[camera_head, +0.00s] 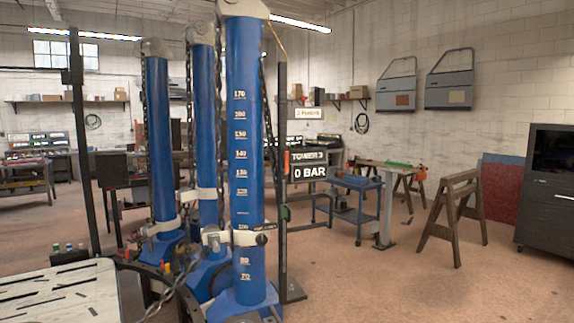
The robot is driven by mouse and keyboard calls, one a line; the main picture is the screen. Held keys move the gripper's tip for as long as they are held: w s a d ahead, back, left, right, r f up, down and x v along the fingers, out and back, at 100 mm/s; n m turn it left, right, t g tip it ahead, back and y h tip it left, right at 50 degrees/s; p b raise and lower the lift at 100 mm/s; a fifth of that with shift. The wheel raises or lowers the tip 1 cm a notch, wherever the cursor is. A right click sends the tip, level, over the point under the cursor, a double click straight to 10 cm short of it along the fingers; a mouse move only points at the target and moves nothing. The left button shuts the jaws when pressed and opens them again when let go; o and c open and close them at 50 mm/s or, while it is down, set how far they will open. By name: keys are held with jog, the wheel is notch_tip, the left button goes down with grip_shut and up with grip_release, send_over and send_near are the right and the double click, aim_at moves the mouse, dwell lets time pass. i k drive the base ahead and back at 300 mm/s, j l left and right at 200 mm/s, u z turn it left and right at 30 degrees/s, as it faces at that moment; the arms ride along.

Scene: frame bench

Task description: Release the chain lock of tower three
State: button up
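Tower three is most likely the nearest blue tower (244,170), with white scale numbers up its front. A display reading "TOWER 3" and "0 BAR" (307,165) is just right of it. A pale collar (225,238) wraps the tower low down, with a black round knob (262,239) at its right and a small unreadable label. A dark chain (219,120) runs down the tower's left side. A small orange-red part (286,162) sits on the dark post to the right. I cannot tell which part is the chain lock. My gripper is not in view.
Two more blue towers (159,140) (201,130) stand behind to the left. A pale perforated bench deck (60,292) fills the lower left. A blue cart (357,195), wooden sawhorse (455,215) and dark cabinet (547,200) stand right. The floor at front right is clear.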

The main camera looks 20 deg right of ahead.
aim_at(285, 171)
jog(key=i+l, duration=0.85)
jog(key=i+l+z, duration=0.1)
jog(key=i+l, duration=0.7)
jog(key=i, duration=0.15)
jog(key=i+l, duration=0.8)
jog(key=i, duration=0.15)
